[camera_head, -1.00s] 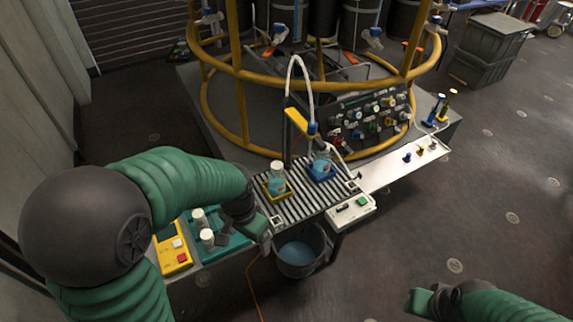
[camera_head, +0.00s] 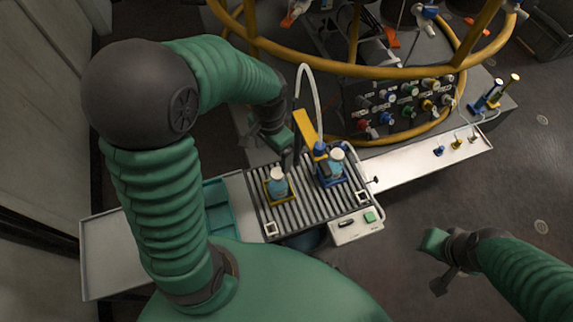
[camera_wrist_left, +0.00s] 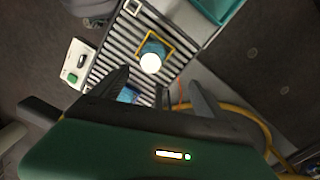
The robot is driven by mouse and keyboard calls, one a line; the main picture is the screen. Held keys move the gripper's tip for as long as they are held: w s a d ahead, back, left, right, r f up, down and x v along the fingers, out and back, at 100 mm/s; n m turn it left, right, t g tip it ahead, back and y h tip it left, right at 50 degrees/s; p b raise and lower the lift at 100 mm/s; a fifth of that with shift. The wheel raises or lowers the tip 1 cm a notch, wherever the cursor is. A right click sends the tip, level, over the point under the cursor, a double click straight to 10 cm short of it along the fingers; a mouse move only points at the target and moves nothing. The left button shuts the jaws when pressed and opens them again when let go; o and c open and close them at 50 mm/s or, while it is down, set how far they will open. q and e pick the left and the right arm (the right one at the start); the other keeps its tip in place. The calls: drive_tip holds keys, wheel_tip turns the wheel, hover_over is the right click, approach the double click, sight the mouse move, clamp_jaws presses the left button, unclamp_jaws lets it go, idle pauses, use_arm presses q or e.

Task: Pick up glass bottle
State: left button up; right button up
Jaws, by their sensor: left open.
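A glass bottle with pale blue contents and a white cap (camera_head: 278,181) stands in a yellow square holder on the slatted rack (camera_head: 304,212). In the left wrist view its white cap (camera_wrist_left: 150,63) shows from above. A second similar bottle (camera_head: 336,161) stands in a blue holder to the right, partly hidden in the wrist view. My left gripper (camera_head: 290,158) is open and empty, above and behind the yellow holder. Its two fingers (camera_wrist_left: 158,84) point toward the rack, apart from the bottle. My right gripper (camera_head: 438,264) hangs over the floor at the lower right; its jaws are unclear.
A yellow post with a white hose (camera_head: 306,125) rises beside the blue holder, close to my left gripper. A yellow ring frame (camera_head: 390,71) and valve panel (camera_head: 405,105) stand behind. A white control box (camera_head: 356,226) sits at the rack's front. A teal tray (camera_head: 219,205) lies left.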

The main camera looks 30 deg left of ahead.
sight(277, 176)
use_arm(q)
drive_tip(key=f, duration=0.2)
drive_tip(key=s+d+f+b, duration=0.1)
drive_tip(key=d+f, duration=0.1)
drive_tip(key=f, duration=0.1)
drive_tip(key=shift+s+f+b, duration=0.3)
drive_tip(key=shift+s+f, duration=0.05)
drive_tip(key=f, duration=0.4)
drive_tip(key=w+a+f+b, duration=0.1)
drive_tip(key=shift+f, duration=0.4)
drive_tip(key=f, duration=0.2)
drive_tip(key=f+b, duration=0.1)
drive_tip(key=shift+s+d+f, duration=0.15)
drive_tip(key=shift+d+f, duration=0.2)
drive_tip(key=shift+f, duration=0.05)
drive_tip(key=shift+d+f, duration=0.15)
drive_tip(key=shift+d, duration=0.1)
drive_tip(key=shift+a, duration=0.25)
drive_tip(key=c, duration=0.7)
drive_tip(key=shift+d, duration=0.1)
drive_tip(key=c, duration=1.2)
use_arm(e)
drive_tip(key=f, duration=0.1)
drive_tip(key=s+d+f, duration=0.1)
drive_tip(key=f, duration=0.1)
drive_tip(key=shift+s+d+f, duration=0.15)
drive_tip(key=shift+f, duration=0.25)
